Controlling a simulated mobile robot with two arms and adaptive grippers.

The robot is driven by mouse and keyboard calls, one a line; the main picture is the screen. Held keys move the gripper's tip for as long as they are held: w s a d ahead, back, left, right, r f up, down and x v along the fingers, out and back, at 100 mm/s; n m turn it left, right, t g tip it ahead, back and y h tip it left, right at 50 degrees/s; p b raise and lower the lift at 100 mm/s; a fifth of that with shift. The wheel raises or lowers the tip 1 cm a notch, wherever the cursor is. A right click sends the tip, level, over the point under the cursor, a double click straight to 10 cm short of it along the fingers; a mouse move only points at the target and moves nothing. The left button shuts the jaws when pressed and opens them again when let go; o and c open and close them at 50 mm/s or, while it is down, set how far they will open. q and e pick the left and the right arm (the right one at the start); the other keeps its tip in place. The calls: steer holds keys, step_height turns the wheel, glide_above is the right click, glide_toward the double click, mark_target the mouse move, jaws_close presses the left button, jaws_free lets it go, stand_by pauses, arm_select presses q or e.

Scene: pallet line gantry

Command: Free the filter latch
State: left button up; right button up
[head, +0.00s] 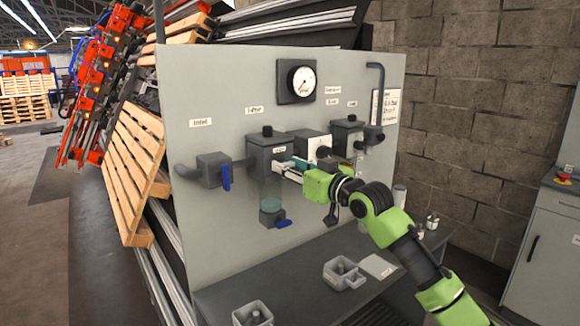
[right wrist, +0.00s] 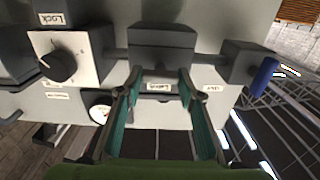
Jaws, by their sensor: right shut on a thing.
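My right gripper (head: 284,166) reaches in from the right and meets the front of this head. In the right wrist view its two teal fingers close on both sides of the small labelled filter latch (right wrist: 158,87), under the grey block (right wrist: 161,45). The fingers hide the latch's sides, and its exact position is hard to tell. My left gripper is in neither view.
A blue-handled valve (head: 225,177) is left of the filter, and a second blue handle (head: 283,223) is below its bowl. A knob (right wrist: 57,67) on a white plate sits beside it. A bench (head: 310,265) below carries a grey holder (head: 343,273).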

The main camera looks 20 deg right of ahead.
steer(key=m+p, duration=0.3)
steer(key=shift+r+m+p, duration=0.15)
steer(key=shift+m+p, duration=0.25)
steer(key=m+p, duration=0.4)
steer(key=m, duration=0.1)
steer(key=shift+p, duration=0.4)
steer(key=m+p, duration=0.3)
steer(key=m, duration=0.1)
steer(key=shift+d+m+p, duration=0.1)
steer(key=shift+m+p, duration=0.2)
steer(key=shift+m, duration=0.1)
steer(key=shift+f+m+p, duration=0.15)
steer(key=shift+m+p, duration=0.55)
steer(key=shift+m, duration=0.3)
steer(key=shift+f+m+p, duration=0.15)
steer(key=shift+m+p, duration=0.55)
steer(key=shift+m, duration=0.3)
steer(key=o, duration=1.1)
